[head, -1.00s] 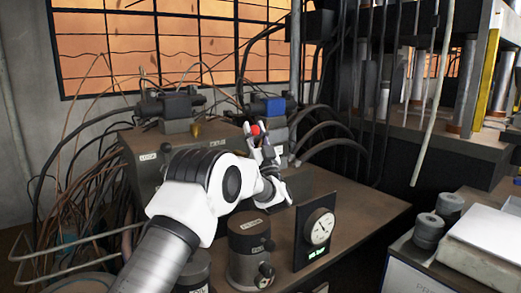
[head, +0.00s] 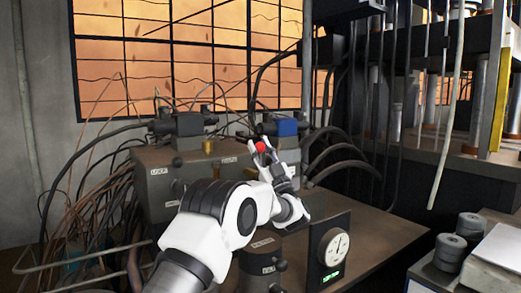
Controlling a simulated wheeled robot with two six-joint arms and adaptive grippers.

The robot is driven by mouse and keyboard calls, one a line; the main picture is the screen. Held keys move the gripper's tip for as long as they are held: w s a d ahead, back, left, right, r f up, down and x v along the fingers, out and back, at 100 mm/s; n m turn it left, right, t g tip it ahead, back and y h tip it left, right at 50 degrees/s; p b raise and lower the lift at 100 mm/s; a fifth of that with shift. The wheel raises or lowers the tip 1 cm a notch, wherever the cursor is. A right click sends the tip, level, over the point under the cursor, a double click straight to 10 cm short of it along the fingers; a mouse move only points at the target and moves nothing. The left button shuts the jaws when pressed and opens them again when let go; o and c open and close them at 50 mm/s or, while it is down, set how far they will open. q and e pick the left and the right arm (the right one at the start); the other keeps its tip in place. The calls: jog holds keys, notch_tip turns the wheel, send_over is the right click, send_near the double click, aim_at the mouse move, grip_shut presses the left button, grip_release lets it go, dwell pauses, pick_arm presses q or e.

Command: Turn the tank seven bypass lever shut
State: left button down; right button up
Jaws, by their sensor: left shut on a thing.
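A small red knob (head: 260,146), which looks like the end of a lever, stands at the grey metal block (head: 150,190), in front of the blue-capped valve (head: 287,127). My left gripper (head: 262,153) is shut on the red knob, with its fingers at either side of it. The lever's shaft is hidden by the gripper, and I cannot read a tank number on it. My left arm hides part of the block's front. My right gripper is not in view.
A dial gauge (head: 337,247) with a green display stands on the bench, beside a grey cylinder (head: 262,262). Cables and hoses crowd the left and the back. Grey discs (head: 470,227) are stacked at right. The bench between gauge and hoses is clear.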

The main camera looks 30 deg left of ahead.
pick_arm(q)
jog(key=c, duration=0.8)
grip_release()
jog(key=shift+r, duration=0.1)
notch_tip(320, 180, up, 10)
jog(key=shift+f, duration=0.1)
jog(key=shift+f, duration=0.15)
